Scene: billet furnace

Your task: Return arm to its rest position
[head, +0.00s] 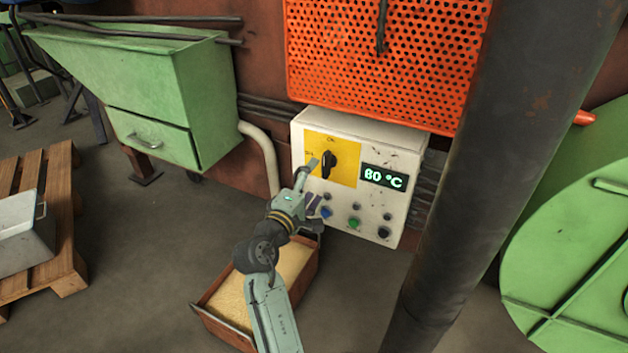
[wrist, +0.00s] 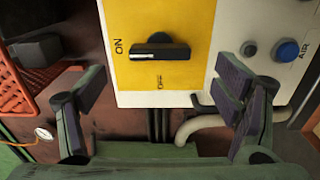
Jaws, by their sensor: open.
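My gripper (head: 314,194) is open and empty in front of the white control box (head: 299,136). In the wrist view its two fingers (wrist: 165,90) stand wide apart, with nothing between them. The black rotary knob (head: 327,164) sits on the yellow plate (head: 350,150). In the wrist view the knob (wrist: 160,52) lies beyond the fingertips and apart from them, its bar in line with the ON mark. My arm (head: 270,285) reaches up from the bottom of the head view, bent at the elbow.
The display (head: 384,177) reads 80 °C, above several buttons. A tray of pale sand-like material (head: 225,325) stands below my arm. A dark pipe (head: 480,150) stands right of the box. A green cabinet (head: 180,95) and a pallet (head: 60,180) are left; a green drum (head: 575,230) is right.

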